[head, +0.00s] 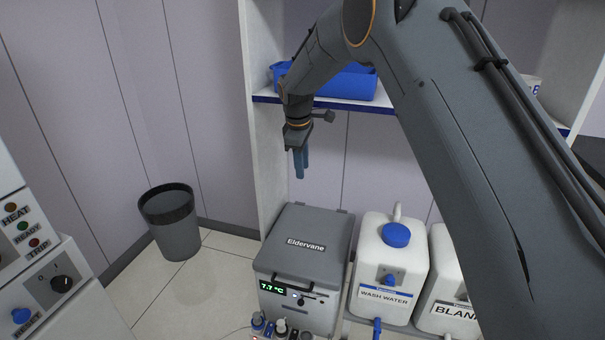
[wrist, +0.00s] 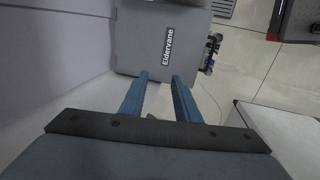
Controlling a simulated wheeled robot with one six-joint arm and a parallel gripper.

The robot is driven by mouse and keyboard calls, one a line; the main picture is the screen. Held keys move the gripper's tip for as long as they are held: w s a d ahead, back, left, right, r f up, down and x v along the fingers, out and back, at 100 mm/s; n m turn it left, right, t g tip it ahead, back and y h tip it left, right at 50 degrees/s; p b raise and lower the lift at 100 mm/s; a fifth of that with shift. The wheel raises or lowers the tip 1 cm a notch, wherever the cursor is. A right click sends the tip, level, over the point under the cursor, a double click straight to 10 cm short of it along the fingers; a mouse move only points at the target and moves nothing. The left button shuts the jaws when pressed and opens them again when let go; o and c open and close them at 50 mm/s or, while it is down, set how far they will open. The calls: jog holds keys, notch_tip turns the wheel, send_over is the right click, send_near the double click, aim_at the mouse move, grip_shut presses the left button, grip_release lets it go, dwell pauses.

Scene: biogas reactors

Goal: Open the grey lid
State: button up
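The grey lid (head: 306,240) tops a grey cooler box marked "Eldervane", with a display reading 7.7 °C on its front (head: 290,302). The lid is shut. A dark handle bar shows along its front edge. My gripper (head: 300,176) hangs above and behind the lid, apart from it, with its blue fingers pointing down. In the wrist view the lid (wrist: 150,50) lies beyond my two blue fingers (wrist: 158,76). The fingers are spread with an empty gap between them.
A blue bin (head: 345,84) sits on the shelf above. A white wash water container (head: 388,275) and a second white container (head: 445,285) stand right of the box. Small bottles (head: 281,328) stand in front. A dark waste bin (head: 172,225) stands on the floor at left.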

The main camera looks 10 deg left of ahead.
jog(key=shift+r, duration=0.1)
jog(key=s+d+r+m+p, duration=0.3)
jog(key=s+d, duration=0.5)
jog(key=s, duration=0.3)
jog(key=s+d+r+m+g+p, duration=0.1)
jog(key=s+d+r+m+p, duration=0.2)
jog(key=s+d, duration=0.6)
jog(key=s+d+r+m+p, duration=0.3)
jog(key=s+d+r+m, duration=0.2)
jog(key=s, duration=0.8)
jog(key=d+m, duration=0.1)
jog(key=d, duration=0.2)
jog(key=shift+d+m+g, duration=0.25)
jog(key=shift+m+g, duration=0.15)
jog(key=s+d+m, duration=0.1)
jog(key=s, duration=0.2)
jog(key=s+m+p, duration=0.1)
jog(key=s, duration=0.2)
jog(key=s+d+m, duration=0.1)
jog(key=s, duration=0.3)
jog(key=shift+d+p, duration=0.3)
jog(key=shift+p, duration=0.05)
jog(key=c, duration=0.4)
jog(key=shift+s, duration=0.15)
grip_shut()
jog(key=shift+f, duration=0.1)
jog(key=shift+a, duration=0.1)
